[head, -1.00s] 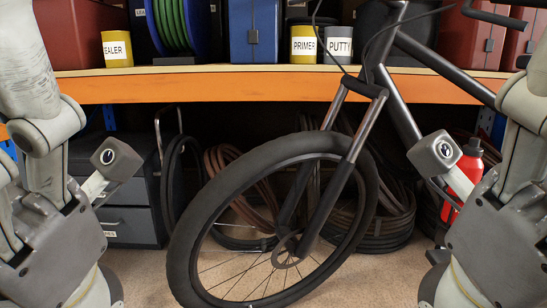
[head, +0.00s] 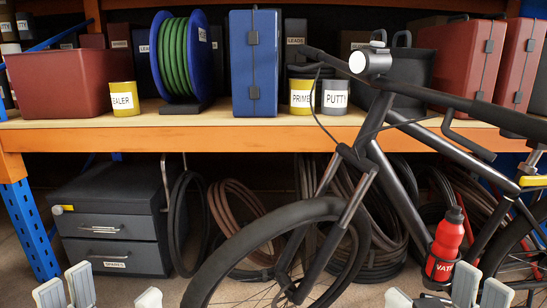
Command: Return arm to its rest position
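My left gripper (head: 113,292) shows only its pale grey fingertips at the bottom edge of the head view, left of the bicycle wheel. My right gripper (head: 438,293) shows only its fingertips at the bottom edge, right of the wheel. In each, one fingertip stands apart from the other two with an empty gap between, so both look open, with nothing seen between the fingers. The palms, wrists and arms are below the picture.
A dark bicycle (head: 378,155) with a red bottle (head: 445,248) stands close in front. Behind it, an orange-edged shelf (head: 215,138) bears a blue case (head: 254,65), a green hose reel (head: 173,55), tins and red boxes. A drawer unit (head: 110,220) and coiled hoses lie below.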

